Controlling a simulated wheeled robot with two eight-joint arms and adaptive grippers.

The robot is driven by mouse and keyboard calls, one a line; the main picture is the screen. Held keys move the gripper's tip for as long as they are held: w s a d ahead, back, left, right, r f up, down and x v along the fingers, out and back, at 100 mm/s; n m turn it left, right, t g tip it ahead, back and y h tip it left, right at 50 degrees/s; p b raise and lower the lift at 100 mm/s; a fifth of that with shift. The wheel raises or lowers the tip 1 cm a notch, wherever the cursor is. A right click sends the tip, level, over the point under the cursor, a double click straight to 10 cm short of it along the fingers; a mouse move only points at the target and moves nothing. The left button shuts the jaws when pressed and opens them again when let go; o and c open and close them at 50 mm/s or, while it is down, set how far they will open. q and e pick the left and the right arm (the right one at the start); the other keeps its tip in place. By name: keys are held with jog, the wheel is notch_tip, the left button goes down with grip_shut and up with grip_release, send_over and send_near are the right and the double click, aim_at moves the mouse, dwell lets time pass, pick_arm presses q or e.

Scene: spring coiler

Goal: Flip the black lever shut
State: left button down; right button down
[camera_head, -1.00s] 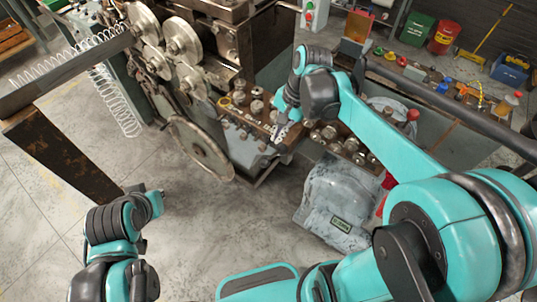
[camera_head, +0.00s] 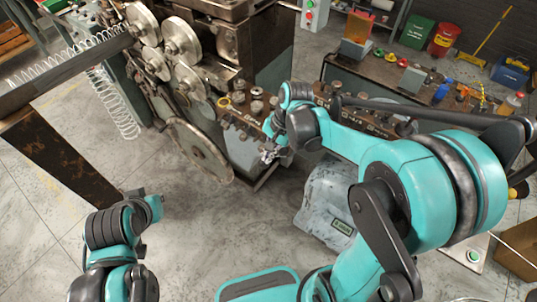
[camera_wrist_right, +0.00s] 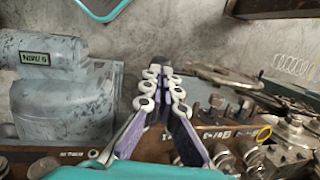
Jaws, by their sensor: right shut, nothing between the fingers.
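The spring coiler (camera_head: 215,75) fills the upper left of the head view. My right gripper (camera_head: 268,154) is in front of its lower right corner, just below the ledge (camera_head: 245,118) with round knobs. In the right wrist view, the gripper's fingers (camera_wrist_right: 163,73) are together at the tips with nothing between them. The knob panel (camera_wrist_right: 75,163) runs behind and below the fingers there. I cannot pick out the black lever for sure; the arm and fingers cover part of the panel. My left arm is at the lower left, with no fingers showing.
A large wheel (camera_head: 200,150) is to the left. A rusty beam (camera_head: 62,160) stands further left. Open floor lies in front.

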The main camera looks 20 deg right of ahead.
jog(key=shift+f, duration=0.1)
jog(key=shift+s+a+f+h, duration=0.2)
jog(key=shift+h, duration=0.1)
jog(key=shift+s+a+f+t+h+b, duration=0.25)
jog(key=shift+f+t+h+b, duration=0.1)
jog(key=shift+f, duration=0.1)
jog(key=shift+s+a+f+t+h+b, duration=0.1)
jog(key=shift+a+f+t+h+b, duration=0.15)
jog(key=shift+f+t+h, duration=0.15)
notch_tip(320, 180, down, 7)
jog(key=s+a+t+h+b, duration=0.1)
jog(key=t+h+b, duration=0.2)
jog(key=b, duration=0.4)
jog(key=shift+r+n+h, duration=0.15)
jog(key=shift+n+h, duration=0.25)
jog(key=shift+h, duration=0.05)
jog(key=shift+a, duration=0.1)
